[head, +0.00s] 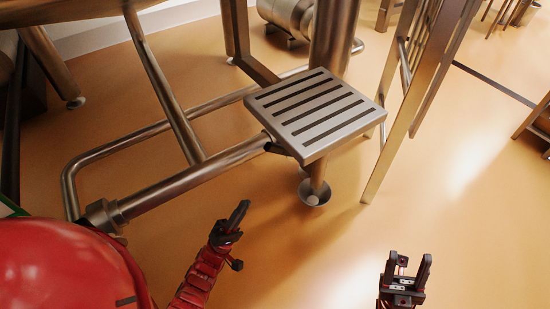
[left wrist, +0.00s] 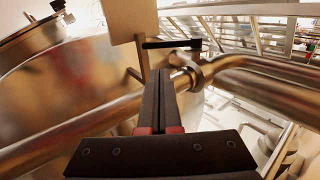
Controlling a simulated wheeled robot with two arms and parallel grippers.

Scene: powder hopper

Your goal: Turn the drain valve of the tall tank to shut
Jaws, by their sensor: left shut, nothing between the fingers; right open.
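In the left wrist view a black bar-like lever (left wrist: 172,43) lies level beside a steel pipe joint with a clamp ring (left wrist: 188,68); it looks like the drain valve's handle. A large rounded steel vessel (left wrist: 50,75) is behind the pipe on the left; I cannot tell if it is the tall tank. In the head view a small dark part (head: 277,149) shows at the pipe's end under the step, mostly hidden. My left gripper (head: 239,214) is shut and empty, below the pipe in the picture; its fingers (left wrist: 158,95) point toward the lever, apart from it. My right gripper (head: 408,265) is open and empty.
A slotted steel step (head: 317,110) on a post stands over the pipe's end. A steel pipe (head: 190,180) runs left from it to a fitting (head: 105,214). A slanted ladder-like frame (head: 415,90) rises at the right. The orange floor (head: 470,210) is clear at the right.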

